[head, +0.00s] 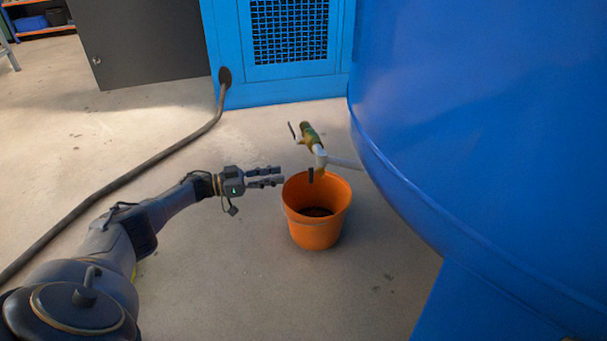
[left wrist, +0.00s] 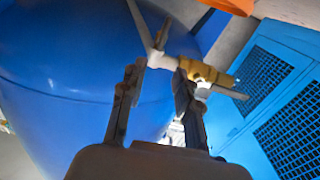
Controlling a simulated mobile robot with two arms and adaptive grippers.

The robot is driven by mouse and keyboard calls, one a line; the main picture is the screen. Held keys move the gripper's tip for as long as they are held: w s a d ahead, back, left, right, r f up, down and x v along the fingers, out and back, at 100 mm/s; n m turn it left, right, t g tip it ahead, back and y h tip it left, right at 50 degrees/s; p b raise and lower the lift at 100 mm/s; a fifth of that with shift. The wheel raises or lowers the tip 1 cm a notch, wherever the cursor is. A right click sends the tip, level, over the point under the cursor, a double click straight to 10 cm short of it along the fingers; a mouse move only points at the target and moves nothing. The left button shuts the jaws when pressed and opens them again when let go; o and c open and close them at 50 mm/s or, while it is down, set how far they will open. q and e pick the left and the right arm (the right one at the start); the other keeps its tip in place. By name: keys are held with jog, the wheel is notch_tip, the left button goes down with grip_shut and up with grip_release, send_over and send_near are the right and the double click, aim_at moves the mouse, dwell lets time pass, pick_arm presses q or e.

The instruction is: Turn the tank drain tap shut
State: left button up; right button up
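The drain tap (head: 311,136) has a brass body on a pale pipe (head: 345,162) from the blue tank (head: 480,120). A thin lever (head: 292,130) stands out on its left side, and a short dark piece hangs below the pipe elbow. My left gripper (head: 281,176) is left of and below the tap, above the bucket's left side, fingers pointing right. In the left wrist view the two fingers are apart with nothing held. The tap (left wrist: 205,73) shows beyond the fingertips there, with its grey lever (left wrist: 231,93) to the right. My right gripper is out of view.
An orange bucket (head: 316,232) with dark contents stands on the floor under the tap. A blue cabinet with a grille (head: 290,72) stands behind. A dark hose (head: 130,178) crosses the floor at left. The tank closes off the right side.

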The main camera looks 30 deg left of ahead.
aim_at(311, 176)
pick_arm(q)
jog(key=b+x, duration=0.3)
jog(key=x, duration=0.5)
jog(key=shift+w+d, duration=0.25)
jog(key=shift+d, duration=0.05)
grip_shut()
